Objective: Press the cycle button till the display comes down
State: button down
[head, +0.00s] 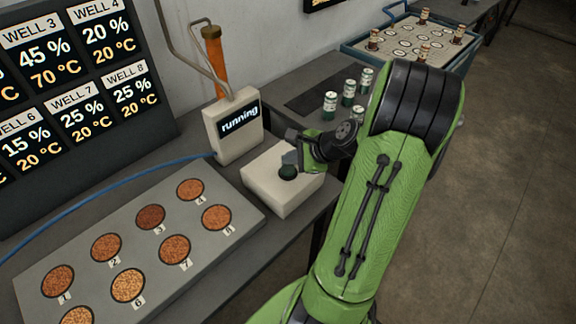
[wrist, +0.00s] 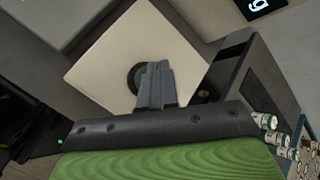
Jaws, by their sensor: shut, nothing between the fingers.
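The cycle button (head: 288,172) is a dark green round knob on top of a cream box (head: 270,198) on the bench. It also shows in the wrist view (wrist: 134,76), partly hidden behind my fingers. My gripper (head: 290,158) is shut and empty, its tips at the button; in the wrist view the fingers (wrist: 155,68) overlap its right side. I cannot tell whether the button is pressed down. The small display (head: 240,120) on the white box behind reads "running". The large display board (head: 75,70) at the left shows well percentages and temperatures.
A grey well plate (head: 200,250) with several numbered brown wells lies at the front left. A blue cable (head: 110,185) runs across the bench. An orange column (head: 215,60) stands on the white box. Several small vials (head: 348,92) and a tray (head: 410,40) lie beyond my arm.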

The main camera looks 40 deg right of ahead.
aim_at(291, 170)
jog(key=shift+r, duration=0.1)
notch_tip(291, 170, up, 5)
jog(key=p, duration=0.5)
dwell(0.6)
